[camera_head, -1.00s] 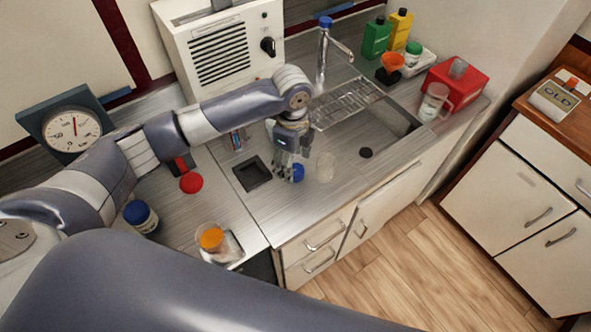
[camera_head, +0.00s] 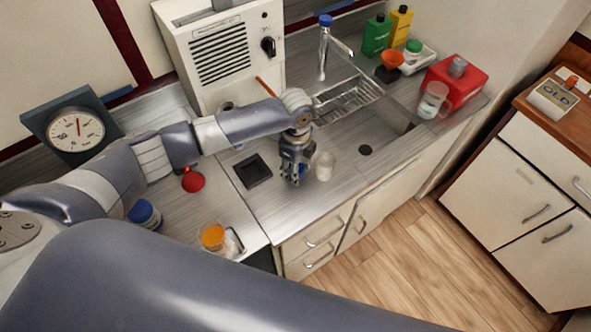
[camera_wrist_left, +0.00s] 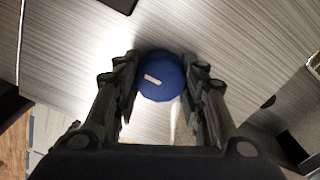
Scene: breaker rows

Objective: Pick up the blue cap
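The blue cap (camera_wrist_left: 162,78) lies between the two fingers of my left gripper in the left wrist view. It is round, with a small pale mark on top. My left gripper (camera_head: 293,178) points down over the steel counter, just left of a clear beaker (camera_head: 324,166). Its fingers (camera_wrist_left: 161,72) meet the cap's two sides, with no clear gap, so it looks shut on the cap. In the head view the fingers mostly hide the cap, and whether it is off the counter is unclear. My right gripper is out of view.
A dark square recess (camera_head: 253,171) is left of the gripper. The sink (camera_head: 365,130) and tap (camera_head: 325,45) are behind and to the right. A red item (camera_head: 193,181), blue-lidded jar (camera_head: 146,214) and orange-lidded container (camera_head: 213,238) stand nearer on the left.

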